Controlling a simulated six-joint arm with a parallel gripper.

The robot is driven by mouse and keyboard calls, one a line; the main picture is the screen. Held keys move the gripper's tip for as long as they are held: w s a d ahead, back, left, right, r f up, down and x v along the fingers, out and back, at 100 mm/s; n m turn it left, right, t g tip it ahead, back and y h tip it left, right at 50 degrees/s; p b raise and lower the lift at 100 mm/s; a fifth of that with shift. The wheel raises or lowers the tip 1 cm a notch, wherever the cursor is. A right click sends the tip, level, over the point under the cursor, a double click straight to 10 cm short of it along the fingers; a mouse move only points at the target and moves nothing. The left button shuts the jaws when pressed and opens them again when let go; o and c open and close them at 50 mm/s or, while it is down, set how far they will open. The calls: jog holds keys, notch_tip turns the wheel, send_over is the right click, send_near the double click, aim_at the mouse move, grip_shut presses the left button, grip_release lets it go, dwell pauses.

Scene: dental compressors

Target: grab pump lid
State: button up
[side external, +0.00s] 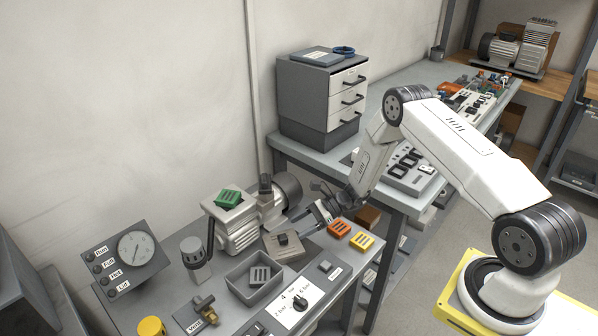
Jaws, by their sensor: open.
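A green slotted lid (228,198) sits on top of the grey pump (238,222) on the near workbench. Similar slotted pieces lie nearby: an orange one (339,229) and a yellow one (362,241) at the bench's right side, and a grey one (259,275) in an open grey tray (240,284). I cannot tell which of these is the pump lid. My gripper (308,217) is open, low over the bench, right of the pump and left of the orange piece. Its fingers are small and partly blend with the dark parts behind. I see nothing held in it.
A grey block with a knob (284,244) stands just below my gripper. A pressure dial panel (132,248), a regulator (194,252), a brass valve (205,308) and a selector dial (299,303) crowd the bench. A drawer cabinet (320,95) stands behind.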

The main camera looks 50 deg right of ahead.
aim_at(285, 236)
jog(key=shift+x, duration=3.2)
jog(key=shift+s, duration=0.2)
grip_shut()
